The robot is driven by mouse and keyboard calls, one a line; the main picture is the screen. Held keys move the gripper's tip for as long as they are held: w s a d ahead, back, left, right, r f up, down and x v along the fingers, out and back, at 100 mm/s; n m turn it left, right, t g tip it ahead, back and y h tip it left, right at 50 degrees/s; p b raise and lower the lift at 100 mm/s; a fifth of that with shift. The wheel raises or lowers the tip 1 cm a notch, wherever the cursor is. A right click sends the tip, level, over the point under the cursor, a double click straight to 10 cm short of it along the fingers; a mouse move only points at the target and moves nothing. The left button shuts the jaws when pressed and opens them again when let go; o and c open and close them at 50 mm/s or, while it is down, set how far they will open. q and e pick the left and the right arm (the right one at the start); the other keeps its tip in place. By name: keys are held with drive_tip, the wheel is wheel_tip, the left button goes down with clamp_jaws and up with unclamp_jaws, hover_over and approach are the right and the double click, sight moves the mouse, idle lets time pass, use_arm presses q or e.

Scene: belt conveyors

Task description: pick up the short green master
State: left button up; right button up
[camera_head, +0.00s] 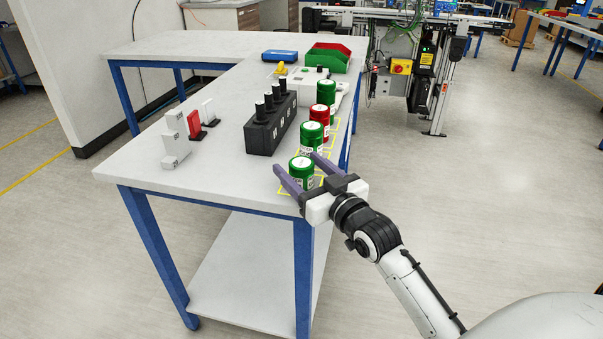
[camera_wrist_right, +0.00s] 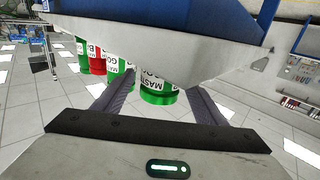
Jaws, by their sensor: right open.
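The short green master (camera_head: 301,173) is a green cylinder with a white label, standing upright nearest the front corner of the table. My right gripper (camera_head: 298,163) is open at the table edge, one finger on each side of this cylinder. In the wrist view, which looks upside down, the green cylinder (camera_wrist_right: 158,88) shows between the spread fingers (camera_wrist_right: 145,92). I cannot tell whether the fingers touch it. Behind it in a row stand another green master (camera_head: 311,137), a red master (camera_head: 320,115) and a further green one (camera_head: 326,92). My left gripper is not in view.
A black block with dark pegs (camera_head: 268,132) stands left of the row. White and red parts (camera_head: 195,125) stand farther left on the white table (camera_head: 215,190). Red and green bins (camera_head: 328,58) and a blue box (camera_head: 280,55) are at the back. The table's front left is clear.

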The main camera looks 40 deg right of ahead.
drive_tip(key=c, duration=1.3)
